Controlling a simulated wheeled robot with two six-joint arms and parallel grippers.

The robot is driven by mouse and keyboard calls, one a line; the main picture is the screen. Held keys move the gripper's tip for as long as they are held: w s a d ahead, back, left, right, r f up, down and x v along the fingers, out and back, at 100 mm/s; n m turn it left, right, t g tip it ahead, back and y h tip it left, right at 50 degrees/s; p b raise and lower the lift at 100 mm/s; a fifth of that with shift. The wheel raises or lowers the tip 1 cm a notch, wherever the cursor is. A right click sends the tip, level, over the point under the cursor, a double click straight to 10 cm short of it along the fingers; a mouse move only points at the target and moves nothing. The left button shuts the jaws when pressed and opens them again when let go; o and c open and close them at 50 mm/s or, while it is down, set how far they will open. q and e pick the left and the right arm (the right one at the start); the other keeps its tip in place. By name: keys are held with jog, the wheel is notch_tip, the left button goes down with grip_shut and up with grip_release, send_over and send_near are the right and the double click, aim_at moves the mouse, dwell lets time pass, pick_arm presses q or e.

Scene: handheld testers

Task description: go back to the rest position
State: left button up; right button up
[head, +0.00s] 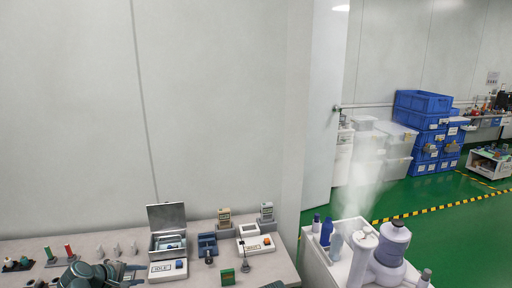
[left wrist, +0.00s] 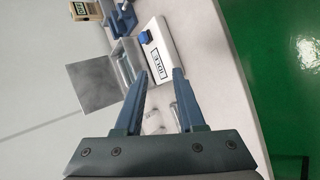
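My left gripper (head: 130,271) is low at the left of the bench in the head view, in front of the open silver case (head: 166,217). In the left wrist view its two blue fingers (left wrist: 162,77) stand apart with nothing held between them. Beyond the fingertips lies a white tester with an IDLE label and a blue button (left wrist: 155,50); it also shows in the head view (head: 168,270). A dark piece at the bottom edge of the head view seems to be part of my right arm; its fingers cannot be made out.
A white cart (head: 316,262) with bottles and a steaming device is at right. A wall is behind.

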pick_arm(q)
jog(key=s+d+f+m+g+p, duration=0.1)
jog(key=s+d+m+g+p, duration=0.25)
jog(key=d, duration=0.95)
jog(key=s+d+m+g+y+p, duration=0.3)
jog(key=s+d+m+g+y, duration=0.2)
jog(key=s+d+m, duration=1)
jog(key=shift+s+d+r+y, duration=0.15)
jog(key=shift+d+r+y, duration=0.2)
jog(key=shift+d, duration=1.25)
jog(key=shift+g, duration=0.25)
